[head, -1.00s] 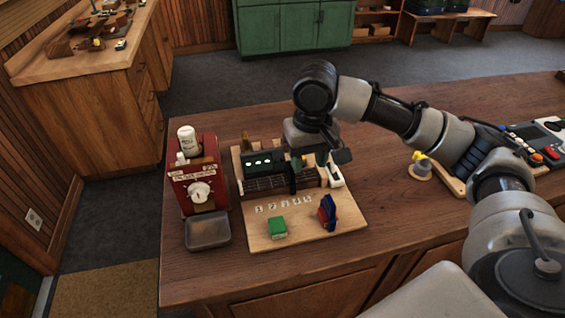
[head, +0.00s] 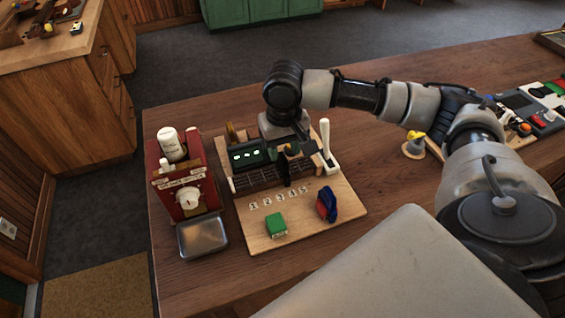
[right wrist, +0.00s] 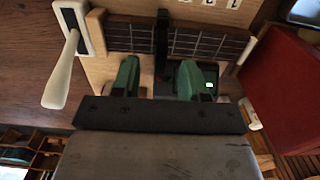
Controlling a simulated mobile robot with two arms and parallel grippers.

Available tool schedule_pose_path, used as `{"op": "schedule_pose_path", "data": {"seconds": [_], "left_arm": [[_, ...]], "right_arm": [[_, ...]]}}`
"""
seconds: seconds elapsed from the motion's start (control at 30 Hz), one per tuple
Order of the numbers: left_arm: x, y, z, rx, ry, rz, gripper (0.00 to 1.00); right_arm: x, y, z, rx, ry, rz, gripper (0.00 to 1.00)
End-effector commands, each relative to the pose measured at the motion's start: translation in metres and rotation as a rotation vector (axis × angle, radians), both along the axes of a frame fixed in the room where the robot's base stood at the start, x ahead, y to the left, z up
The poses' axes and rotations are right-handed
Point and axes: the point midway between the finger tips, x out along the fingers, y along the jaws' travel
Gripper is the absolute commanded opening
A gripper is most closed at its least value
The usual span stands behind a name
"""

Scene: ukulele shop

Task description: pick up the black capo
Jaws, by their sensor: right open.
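The black capo (head: 286,172) stands upright across a short fretboard (head: 256,178) on a wooden board. In the right wrist view the capo (right wrist: 161,38) is a dark vertical bar over the strings, in line with the gap between the fingers. My right gripper (head: 291,150) is over the back of the fretboard, close to the capo; it partly hides the capo's upper end. In the right wrist view its green fingers (right wrist: 161,80) are apart, one on each side of the capo's line, with nothing clamped. Contact with the capo cannot be told. My left gripper is out of view.
A white-handled lever (head: 326,144) stands right of the gripper. A dark box with lit green dots (head: 249,154) is at its left. Green (head: 276,225) and blue-red (head: 328,204) objects lie on the board's front. A red machine (head: 187,187) and metal tray (head: 203,237) stand left.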

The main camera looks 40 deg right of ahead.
Motion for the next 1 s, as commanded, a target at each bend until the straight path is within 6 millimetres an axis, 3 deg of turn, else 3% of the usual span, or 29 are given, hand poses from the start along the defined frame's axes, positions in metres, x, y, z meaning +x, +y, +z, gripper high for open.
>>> {"op": "schedule_pose_path", "data": {"seconds": [0.2,0.5,0.8,1.0], "left_arm": [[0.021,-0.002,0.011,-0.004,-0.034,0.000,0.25],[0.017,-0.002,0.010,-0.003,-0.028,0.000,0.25],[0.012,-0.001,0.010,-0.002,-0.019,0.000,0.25],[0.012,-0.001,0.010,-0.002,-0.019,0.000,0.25]], "right_arm": [[-0.001,0.001,-0.030,0.000,0.003,0.000,0.44],[-0.001,0.001,-0.036,0.000,0.000,0.001,0.44],[-0.001,0.002,-0.036,0.000,0.000,0.001,0.00],[0.000,0.002,-0.035,0.000,0.000,0.001,0.00]]}}
